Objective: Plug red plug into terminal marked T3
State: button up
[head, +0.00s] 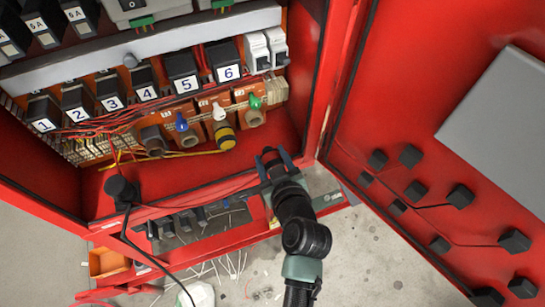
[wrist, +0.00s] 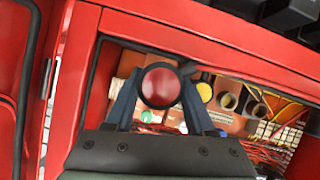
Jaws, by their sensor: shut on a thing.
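My gripper (head: 271,165) is shut on the red plug (wrist: 160,86). The plug's round red end faces the wrist camera between the two blue-grey fingers. In the head view the plug (head: 268,153) shows dark red at the gripper's tip, near the lower right of the cabinet opening. Orange terminal blocks (head: 204,104) stand in a row up and left of it, apart from it. Three sockets look empty: left (head: 152,139), second (head: 190,139) and rightmost (head: 253,118). A yellow plug (head: 225,138) sits in the third from left. I cannot read any T3 mark.
Blue (head: 181,122), white (head: 218,112) and green (head: 255,101) knobs stand above the sockets. A yellow cable runs left from the yellow plug. The red cabinet frame (head: 306,150) and open door (head: 420,120) lie close on the right. A black cylindrical object (head: 122,190) stands at the lower left.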

aim_at(255, 120)
jog(key=shift+w+a+r, duration=0.1)
jog(key=shift+w+a, duration=0.1)
jog(key=shift+w, duration=0.55)
jog(key=shift+w+a, duration=0.15)
jog(key=shift+w, duration=0.55)
jog(key=w, duration=0.1)
jog(key=w+a, duration=0.1)
jog(key=w, duration=0.1)
jog(key=shift+w, duration=0.15)
jog(key=shift+w+a+b, duration=0.3)
jog(key=shift+w+b, duration=0.05)
jog(key=shift+w, duration=0.45)
jog(key=shift+w+a+b, duration=0.3)
jog(key=shift+w+b, duration=0.05)
jog(key=shift+w, duration=0.4)
dwell(0.9)
jog(key=o, duration=1.4)
jog(key=shift+s, duration=0.1)
